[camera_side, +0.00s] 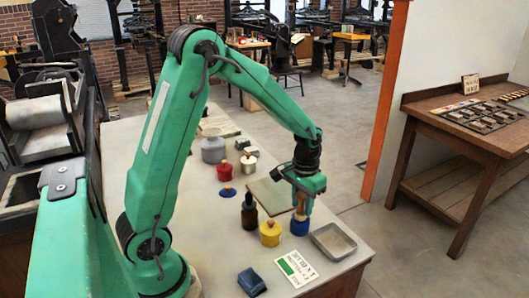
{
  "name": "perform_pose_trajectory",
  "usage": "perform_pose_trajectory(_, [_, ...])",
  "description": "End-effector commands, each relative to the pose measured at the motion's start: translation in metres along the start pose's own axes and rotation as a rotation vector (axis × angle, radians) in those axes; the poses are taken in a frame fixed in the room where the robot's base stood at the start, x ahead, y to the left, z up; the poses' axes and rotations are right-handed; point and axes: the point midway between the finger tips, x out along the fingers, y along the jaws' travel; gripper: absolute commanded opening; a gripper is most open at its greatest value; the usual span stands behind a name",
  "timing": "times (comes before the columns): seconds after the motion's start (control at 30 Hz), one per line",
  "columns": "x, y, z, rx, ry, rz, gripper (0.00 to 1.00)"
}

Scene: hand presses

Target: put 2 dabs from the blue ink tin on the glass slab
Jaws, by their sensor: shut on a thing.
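The blue ink tin (299,229) stands near the right edge of the worktop. My gripper (300,203) points down directly above it, shut on a tan wooden handle (300,214) that rises from the tin. The handle's lower end is hidden, so I cannot tell whether it is in the ink or just above it. The glass slab (263,193) lies flat, just left of and behind my gripper, which covers its right part. I cannot make out any ink on its visible part.
A yellow tin (270,236) and a dark bottle (249,213) stand left of the blue tin. A metal tray (333,241) lies to its right. A printed card (297,270) and blue cloth (251,282) lie in front. Red (225,172) and white (249,165) tins stand farther back.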

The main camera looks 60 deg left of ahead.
Motion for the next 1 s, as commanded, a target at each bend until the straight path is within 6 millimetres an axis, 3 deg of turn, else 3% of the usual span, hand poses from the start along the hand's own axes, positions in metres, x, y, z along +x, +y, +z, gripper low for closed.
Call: perform_pose_trajectory(1.0, [0.0084,0.0000,-0.0002,0.000,0.000,0.000,0.11])
